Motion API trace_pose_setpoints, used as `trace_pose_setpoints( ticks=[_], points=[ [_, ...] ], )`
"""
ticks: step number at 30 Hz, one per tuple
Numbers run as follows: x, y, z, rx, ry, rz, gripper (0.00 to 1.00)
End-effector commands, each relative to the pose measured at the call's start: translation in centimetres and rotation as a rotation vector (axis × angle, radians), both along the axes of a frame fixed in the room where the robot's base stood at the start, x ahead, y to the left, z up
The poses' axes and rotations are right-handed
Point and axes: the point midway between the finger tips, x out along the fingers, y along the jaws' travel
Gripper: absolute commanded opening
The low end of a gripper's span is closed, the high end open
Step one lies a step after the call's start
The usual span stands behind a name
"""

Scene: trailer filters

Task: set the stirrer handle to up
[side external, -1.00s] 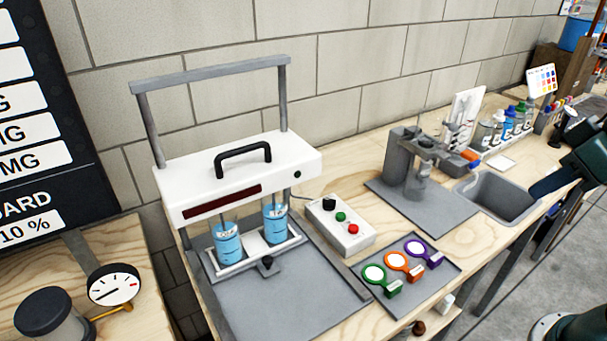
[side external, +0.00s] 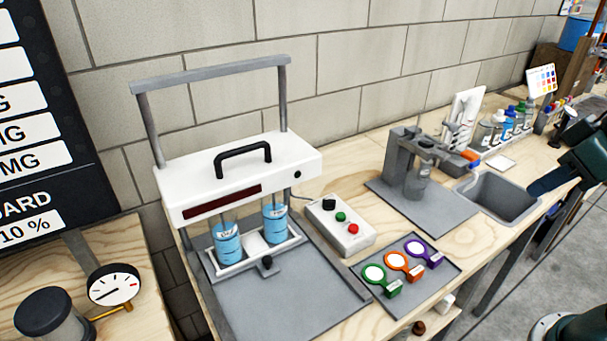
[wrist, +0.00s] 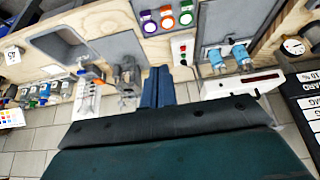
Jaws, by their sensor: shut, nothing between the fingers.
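The stirrer is a white box head (side external: 240,178) on two grey posts with a grey crossbar (side external: 210,73) above. Its black stirrer handle (side external: 243,160) stands on top of the head, well below the crossbar. Rods from the head reach down into two beakers of blue liquid, the left beaker (side external: 227,243) and the right beaker (side external: 275,223). My gripper (side external: 548,183) is at the far right, over the sink's side, away from the stirrer. Its blue fingers (wrist: 158,80) are together and empty.
A control box (side external: 340,227) with buttons stands right of the stirrer. A tray (side external: 415,299) holds green, orange and purple ring-shaped pieces. A grey apparatus (side external: 403,160), a sink (side external: 495,196) and bottles (side external: 508,122) stand farther right. A dial gauge (side external: 115,286) is at lower left.

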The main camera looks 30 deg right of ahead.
Motion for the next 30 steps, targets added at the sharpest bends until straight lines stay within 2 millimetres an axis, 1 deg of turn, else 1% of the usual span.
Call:
trace_pose_setpoints(
  ticks=[5,8,17,21,23,26,30],
  points=[
    [1.7,-0.1,0.1,-0.048,-0.011,0.066,0.00],
    [3.4,-0.1,0.0,-0.103,-0.023,0.137,0.00],
    [10.4,0.5,-0.4,-0.384,-0.070,0.434,0.00],
    [13.7,1.4,-0.8,-0.548,-0.088,0.585,0.00],
    [15.0,1.9,-1.0,-0.624,-0.092,0.653,0.00],
    [17.1,2.9,-1.3,-0.757,-0.100,0.765,0.00],
    [19.9,4.7,-1.9,-0.956,-0.103,0.929,0.00]
  ],
)
